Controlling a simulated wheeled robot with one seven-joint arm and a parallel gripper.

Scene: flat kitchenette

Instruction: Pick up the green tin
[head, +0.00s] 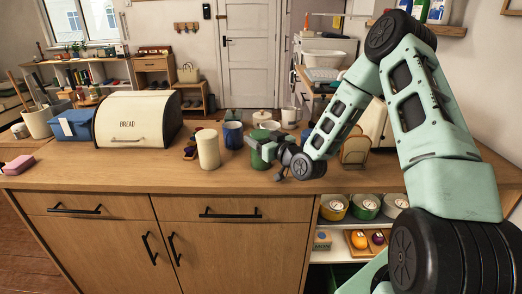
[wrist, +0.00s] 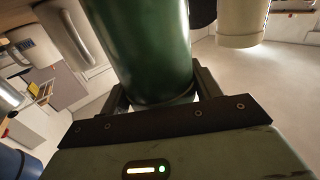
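The green tin (head: 257,157) is upright on or just above the wooden counter, partly hidden by my gripper; I cannot tell whether its base touches the counter. My gripper (head: 264,146) reaches it from the right. In the wrist view the green tin (wrist: 145,45) fills the space between the two fingers of my gripper (wrist: 160,88). One finger lies against each side, with no clear gap, so it looks shut on the tin.
A cream canister (head: 208,149) stands left of the tin, a blue mug (head: 233,135) behind it. More cups, including a white mug (head: 289,117), stand farther back. A bread box (head: 135,119) is on the left; the front counter strip (head: 150,178) is clear.

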